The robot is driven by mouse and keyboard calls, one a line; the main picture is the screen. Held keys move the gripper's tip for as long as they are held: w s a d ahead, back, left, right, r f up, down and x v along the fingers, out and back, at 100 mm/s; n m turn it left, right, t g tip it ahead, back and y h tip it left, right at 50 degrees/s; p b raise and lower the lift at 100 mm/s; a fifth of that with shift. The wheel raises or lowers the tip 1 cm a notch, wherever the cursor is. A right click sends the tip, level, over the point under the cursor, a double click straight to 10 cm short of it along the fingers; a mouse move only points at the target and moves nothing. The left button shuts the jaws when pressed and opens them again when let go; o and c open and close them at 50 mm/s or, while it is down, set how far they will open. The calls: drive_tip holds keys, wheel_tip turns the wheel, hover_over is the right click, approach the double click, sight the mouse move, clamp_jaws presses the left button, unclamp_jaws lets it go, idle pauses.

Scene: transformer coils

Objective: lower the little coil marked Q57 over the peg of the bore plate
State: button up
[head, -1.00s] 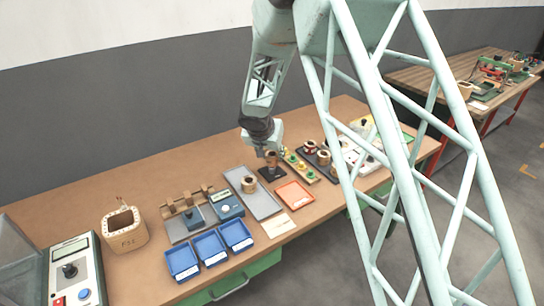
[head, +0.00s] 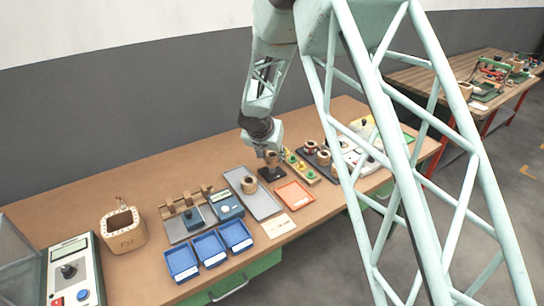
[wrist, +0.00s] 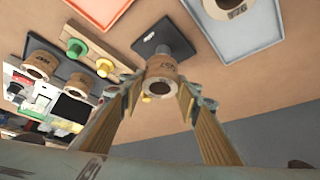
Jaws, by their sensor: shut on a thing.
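The little coil (wrist: 161,76) is a tan ring with dark marking on its side, too small to read surely. My gripper (wrist: 159,94) is shut on it, one finger on each side. In the head view my gripper (head: 270,151) holds the coil (head: 271,158) at the bore plate, close above it. The bore plate (head: 266,174) is a small black slab; it also shows in the wrist view (wrist: 147,46). Its grey peg (wrist: 175,43) shows just beyond the coil and is partly hidden by it. I cannot tell whether the coil's hole is around the peg tip.
A grey tray (head: 263,205) with another coil (head: 249,185) lies left of the plate, and an orange tray (head: 295,195) in front. A board with green and yellow pegs (head: 300,168) and a dark tray with coils (head: 324,157) stand close on the right.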

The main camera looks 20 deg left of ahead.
drive_tip(key=shift+f+b, duration=1.6)
drive_tip(key=shift+b, duration=0.9)
drive_tip(key=shift+b, duration=0.6)
idle(0.7)
drive_tip(key=shift+f, duration=0.35)
idle(0.4)
drive_tip(key=o, duration=1)
drive_tip(key=shift+c, duration=0.2)
drive_tip(key=shift+o, duration=0.7)
drive_tip(key=shift+o, duration=1.2)
drive_tip(key=shift+r, duration=0.1)
drive_tip(key=shift+r+p, duration=1.9)
drive_tip(key=shift+r, duration=2.4)
